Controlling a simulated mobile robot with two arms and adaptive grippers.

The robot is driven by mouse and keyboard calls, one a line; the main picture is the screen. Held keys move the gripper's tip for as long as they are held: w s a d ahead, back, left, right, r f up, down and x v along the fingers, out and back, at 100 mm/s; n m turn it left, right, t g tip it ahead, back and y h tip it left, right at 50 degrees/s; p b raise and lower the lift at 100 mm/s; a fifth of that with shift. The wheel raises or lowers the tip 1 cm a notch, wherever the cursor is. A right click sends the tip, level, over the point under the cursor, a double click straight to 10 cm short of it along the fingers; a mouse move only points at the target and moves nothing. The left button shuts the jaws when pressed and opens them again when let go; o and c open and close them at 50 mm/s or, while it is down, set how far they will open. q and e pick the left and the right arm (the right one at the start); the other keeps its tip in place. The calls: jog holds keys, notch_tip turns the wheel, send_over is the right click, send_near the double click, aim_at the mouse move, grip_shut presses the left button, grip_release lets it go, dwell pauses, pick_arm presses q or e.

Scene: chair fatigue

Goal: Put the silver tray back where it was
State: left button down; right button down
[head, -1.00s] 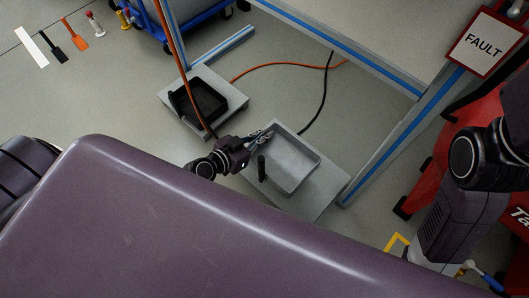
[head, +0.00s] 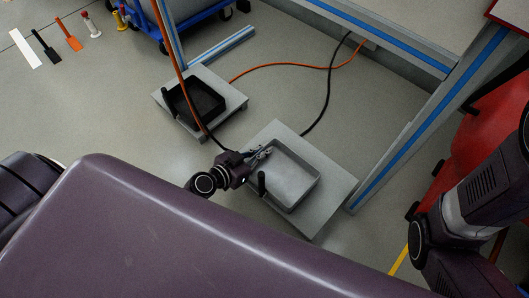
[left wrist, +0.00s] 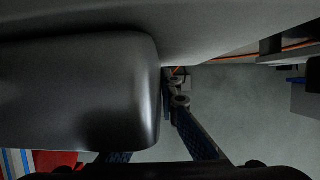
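The silver tray (head: 318,181) is a shallow, square, open tray with an upright black handle (head: 262,182) at its left side. It sits over a light grey platform (head: 325,215) on the floor; whether it rests fully on it I cannot tell. My left gripper (head: 264,153) is at the tray's upper left rim. In the left wrist view a rounded dark grey body (left wrist: 80,95), seemingly the tray, fills the left and hides part of one finger. The finger tips (left wrist: 178,95) are close together beside it; whether they pinch the rim is hidden. My right gripper is out of view.
A black tray (head: 208,98) stands on a second platform (head: 158,97) to the upper left. Orange (head: 290,65) and black (head: 329,92) cables cross the floor. A blue-striped frame leg (head: 425,125) stands right of the silver tray, with a red object (head: 445,150) beyond.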

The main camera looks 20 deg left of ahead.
pick_arm(q)
jog(key=c, duration=2.7)
grip_release()
jog(key=shift+f, duration=0.2)
jog(key=o, duration=0.5)
jog(key=shift+o, duration=0.2)
jog(key=shift+r, duration=0.15)
jog(key=shift+s+r, duration=0.1)
jog(key=shift+s, duration=0.1)
jog(key=b+v, duration=0.1)
jog(key=v, duration=0.9)
jog(key=shift+v, duration=0.85)
jog(key=shift+r, duration=0.1)
